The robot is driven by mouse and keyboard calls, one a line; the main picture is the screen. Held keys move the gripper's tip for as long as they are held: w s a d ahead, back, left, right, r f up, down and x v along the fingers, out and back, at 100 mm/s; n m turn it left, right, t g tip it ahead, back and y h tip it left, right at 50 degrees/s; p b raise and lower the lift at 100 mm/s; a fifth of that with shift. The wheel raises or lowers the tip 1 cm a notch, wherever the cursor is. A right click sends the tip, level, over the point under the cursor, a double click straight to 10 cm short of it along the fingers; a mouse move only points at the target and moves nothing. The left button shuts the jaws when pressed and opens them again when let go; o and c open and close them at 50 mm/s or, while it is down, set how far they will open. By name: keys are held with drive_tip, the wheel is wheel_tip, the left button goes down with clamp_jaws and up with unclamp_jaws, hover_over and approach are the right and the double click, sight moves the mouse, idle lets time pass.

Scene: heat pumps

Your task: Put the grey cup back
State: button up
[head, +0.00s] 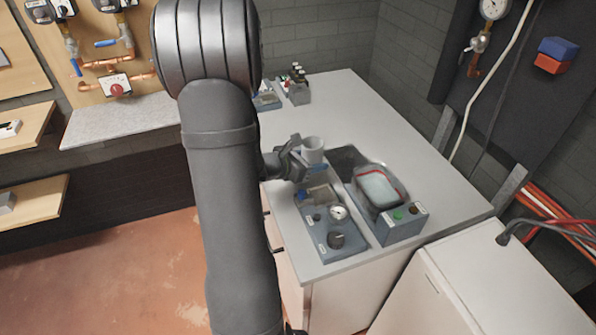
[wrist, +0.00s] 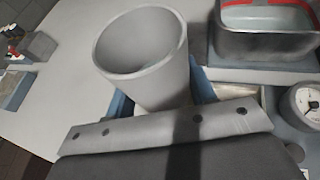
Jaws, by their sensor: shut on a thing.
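The grey cup (head: 313,150) is upright above the near left part of the white worktop, at the back end of the grey-blue gauge unit. In the wrist view the cup (wrist: 145,60) shows its open, empty mouth, with blue walls of a holder (wrist: 203,82) around its lower part. I cannot tell whether its base rests in the holder or hangs above it. My gripper (head: 296,160) comes from the left and is shut on the cup. In the wrist view a grey finger bar (wrist: 170,124) crosses in front of the cup and hides its base.
The gauge unit (head: 335,238) with a dial and black knob lies just in front. To its right is a unit with a red-rimmed tub (head: 378,186) and buttons. Small bottles (head: 298,75) stand at the back. The worktop's middle (head: 350,110) is clear.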

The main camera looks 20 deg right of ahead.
drive_tip(key=w+a+f, duration=0.1)
drive_tip(key=w+f, duration=0.1)
drive_tip(key=w+a+f, duration=0.1)
drive_tip(key=w, duration=0.1)
drive_tip(key=shift+a, duration=0.3)
drive_tip(key=shift+f, duration=1.9)
drive_tip(key=shift+f, duration=0.15)
drive_tip(key=o, duration=1.1)
drive_tip(key=shift+a+r, duration=0.25)
drive_tip(key=v, duration=1.1)
drive_tip(key=shift+s+a+r, duration=0.1)
drive_tip(key=shift+s+a, duration=0.05)
drive_tip(key=shift+a, duration=0.05)
